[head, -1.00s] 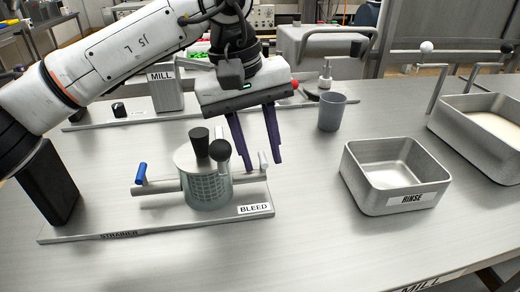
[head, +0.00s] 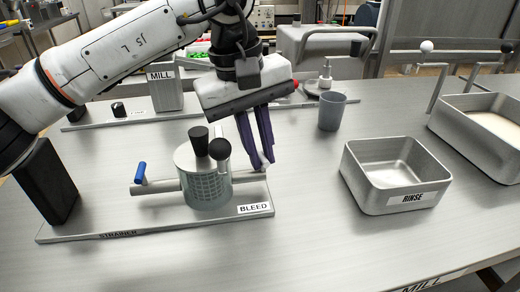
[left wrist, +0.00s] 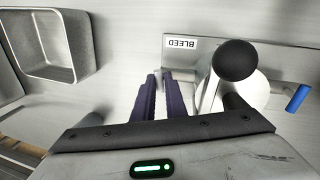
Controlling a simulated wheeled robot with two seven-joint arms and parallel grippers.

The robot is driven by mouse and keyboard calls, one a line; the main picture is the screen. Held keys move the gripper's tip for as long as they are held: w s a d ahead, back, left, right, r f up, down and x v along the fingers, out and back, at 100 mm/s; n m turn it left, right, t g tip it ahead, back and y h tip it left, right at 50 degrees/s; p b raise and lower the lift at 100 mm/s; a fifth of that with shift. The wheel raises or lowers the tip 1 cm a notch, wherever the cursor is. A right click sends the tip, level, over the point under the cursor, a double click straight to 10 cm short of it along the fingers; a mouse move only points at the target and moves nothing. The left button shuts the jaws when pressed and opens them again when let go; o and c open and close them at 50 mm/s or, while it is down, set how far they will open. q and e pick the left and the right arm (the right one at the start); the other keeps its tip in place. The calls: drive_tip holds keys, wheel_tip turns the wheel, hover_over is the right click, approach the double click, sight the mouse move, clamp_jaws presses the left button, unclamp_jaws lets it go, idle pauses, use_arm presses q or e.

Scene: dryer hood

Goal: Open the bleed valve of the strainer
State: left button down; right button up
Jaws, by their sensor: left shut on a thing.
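The strainer (head: 206,186) is a mesh-sided cylinder with a grey lid, a black knob and a black ball, on a base plate. A pipe runs through it, with a blue lever (head: 141,174) on the left end. The small white bleed valve handle (head: 265,164) is at the right end, above the BLEED label (head: 255,208). My left gripper (head: 262,166) has its purple fingers shut on this handle. My right gripper is not in view.
A steel RINSE tray (head: 347,160) stands to the right, with another tray (head: 439,110) behind it. A grey cup (head: 332,112) stands behind the valve. The MILL unit (head: 154,92) is at the back left. The table front is clear.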

use_arm(q)
drive_tip(key=n, duration=0.4)
drive_tip(key=shift+t+b, duration=0.35)
drive_tip(key=shift+t, duration=0.05)
drive_tip(key=n+y, duration=0.1)
drive_tip(key=n, duration=0.3)
drive_tip(key=shift+s+d, duration=0.1)
drive_tip(key=n, duration=0.3)
drive_tip(key=shift+n+t+y+b, duration=0.3)
drive_tip(key=shift+n, duration=0.1)
drive_tip(key=shift+d+n+y, duration=0.15)
drive_tip(key=shift+n+y, duration=0.25)
drive_tip(key=shift+n, duration=1.5)
drive_tip(key=c, duration=1.8)
unclamp_jaws()
wheel_tip(320, 180, up, 10)
drive_tip(key=s+p, duration=0.1)
drive_tip(key=s, duration=0.1)
drive_tip(key=shift+d, duration=0.2)
